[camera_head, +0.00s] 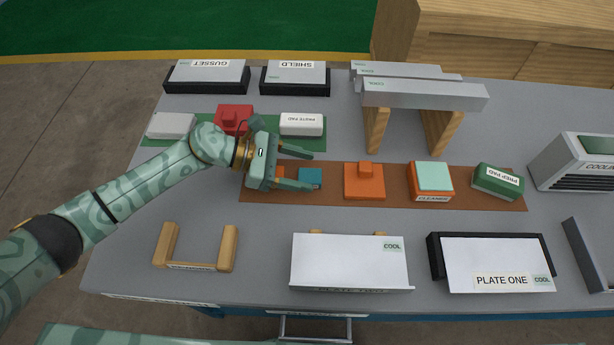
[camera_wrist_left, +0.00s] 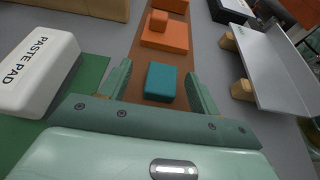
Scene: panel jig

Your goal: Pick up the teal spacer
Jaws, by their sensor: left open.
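The teal spacer (camera_head: 311,177) is a small block on the brown mat (camera_head: 334,196), near the mat's left part. My left gripper (camera_head: 303,168) is open just left of the spacer, with its fingers pointing right toward it. In the left wrist view the spacer (camera_wrist_left: 160,82) lies between and slightly beyond the two open fingers (camera_wrist_left: 158,92), with gaps on both sides. It does not look gripped. My right gripper is in neither view.
An orange block (camera_head: 364,184) with a raised knob lies right of the spacer, then a cleaner block (camera_head: 431,179) and the prep pad (camera_head: 496,182). The paste pad (camera_head: 301,124) is behind the gripper. A white panel (camera_head: 350,262) stands in front; an empty wooden rack (camera_head: 196,250) is front left.

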